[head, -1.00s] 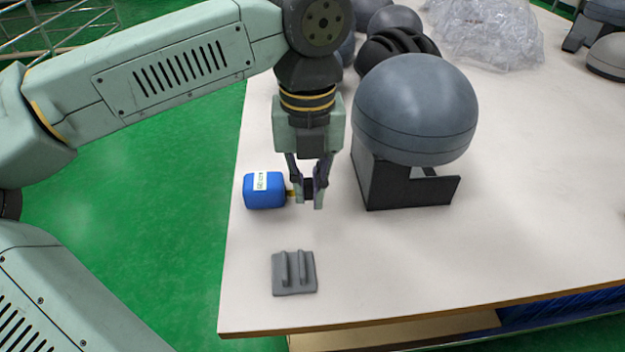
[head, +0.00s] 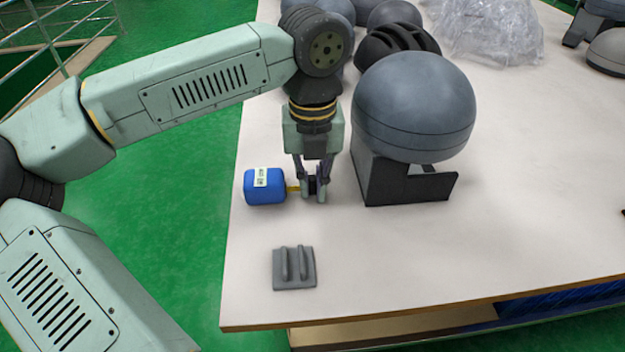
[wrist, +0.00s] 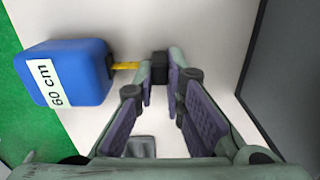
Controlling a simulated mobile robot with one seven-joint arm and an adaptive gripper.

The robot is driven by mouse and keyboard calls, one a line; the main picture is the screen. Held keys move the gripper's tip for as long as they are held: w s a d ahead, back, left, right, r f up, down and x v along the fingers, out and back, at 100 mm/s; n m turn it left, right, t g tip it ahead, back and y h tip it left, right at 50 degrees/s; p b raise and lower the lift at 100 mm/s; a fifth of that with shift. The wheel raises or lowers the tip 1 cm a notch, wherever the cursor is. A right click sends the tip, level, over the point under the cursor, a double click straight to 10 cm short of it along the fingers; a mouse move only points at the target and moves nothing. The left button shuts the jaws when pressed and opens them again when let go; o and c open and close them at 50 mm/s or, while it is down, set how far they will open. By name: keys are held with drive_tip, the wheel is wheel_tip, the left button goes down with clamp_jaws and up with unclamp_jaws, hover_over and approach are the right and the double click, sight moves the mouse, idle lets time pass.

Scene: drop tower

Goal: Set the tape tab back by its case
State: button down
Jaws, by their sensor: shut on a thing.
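The blue tape case (head: 265,187) with a white label rests on the table near its left edge. In the wrist view the case (wrist: 75,75) reads "60 cm". A short yellow strip of tape (head: 293,188) comes out of its right side and leads to the small black tab (head: 312,185). The tab (wrist: 160,67) also shows at the fingertips in the wrist view. My gripper (head: 314,190) is shut on the tab, a short gap to the right of the case. The fingers partly hide the tab.
A grey two-ribbed bracket (head: 294,268) lies in front of the case. A large grey dome on a black stand (head: 405,185) is close to the right of my gripper. More domes and clear plastic wrap (head: 490,30) lie behind. The front right of the table is clear.

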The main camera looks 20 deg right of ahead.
sight(313, 181)
drive_tip(key=c, duration=1.7)
unclamp_jaws()
drive_tip(key=shift+o, duration=0.2)
wheel_tip(313, 181, up, 12)
drive_tip(key=shift+r, duration=0.1)
